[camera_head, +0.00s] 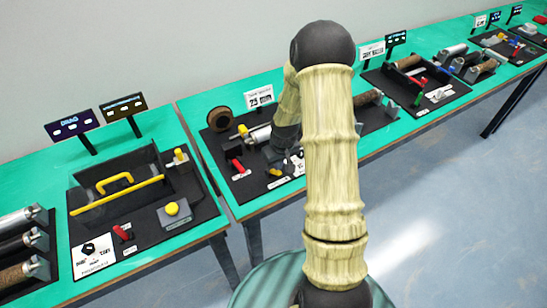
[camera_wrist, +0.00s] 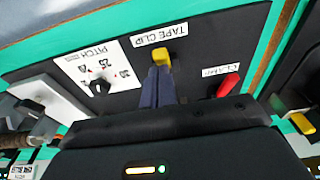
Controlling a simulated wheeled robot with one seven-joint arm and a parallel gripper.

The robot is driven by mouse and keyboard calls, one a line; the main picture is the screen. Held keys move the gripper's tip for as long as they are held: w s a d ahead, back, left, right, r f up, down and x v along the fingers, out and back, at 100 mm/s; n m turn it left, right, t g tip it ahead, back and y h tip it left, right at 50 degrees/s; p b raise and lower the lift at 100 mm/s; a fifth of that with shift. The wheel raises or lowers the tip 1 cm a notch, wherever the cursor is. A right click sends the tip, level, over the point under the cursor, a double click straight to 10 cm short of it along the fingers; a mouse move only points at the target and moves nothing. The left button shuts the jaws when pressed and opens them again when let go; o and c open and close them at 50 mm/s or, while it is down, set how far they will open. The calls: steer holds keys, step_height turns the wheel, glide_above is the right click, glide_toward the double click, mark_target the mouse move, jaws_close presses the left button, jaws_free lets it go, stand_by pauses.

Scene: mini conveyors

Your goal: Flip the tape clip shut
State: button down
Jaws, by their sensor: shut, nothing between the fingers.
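The tape clip's yellow tab (camera_wrist: 163,57) shows in the wrist view beside the white TAPE CLIP label (camera_wrist: 159,34) on a black board. My gripper (camera_wrist: 158,72) is shut and empty, with its fingertips right at the tab's lower edge; I cannot tell if they touch it. The rest of the clip is hidden behind the fingers, so whether it is open or shut does not show. In the head view the yellow tab (camera_head: 275,172) is small, close to my gripper (camera_head: 283,160), which my arm partly covers.
A red clamp lever (camera_wrist: 228,86) stands to the right of my fingers, and a black pitch knob (camera_wrist: 100,87) to the left. In the head view a brown roll (camera_head: 220,118) stands at the board's back. Another board with a black tray (camera_head: 130,205) lies to the left.

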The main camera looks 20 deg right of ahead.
steer(key=shift+w, duration=0.3)
steer(key=shift+w+a+f, duration=0.1)
steer(key=shift+w+a, duration=0.45)
steer(key=shift+w, duration=0.25)
steer(key=shift+s+d, duration=0.15)
steer(key=shift+d, duration=0.2)
steer(key=shift+a+r+p, duration=0.15)
steer(key=shift+r+p, duration=0.15)
steer(key=shift+r, duration=0.05)
step_height(320, 180, up, 11)
steer(key=s, duration=0.2)
steer(key=shift+s+d+f, duration=0.2)
steer(key=shift+s+d, duration=0.1)
steer(key=shift+s, duration=0.1)
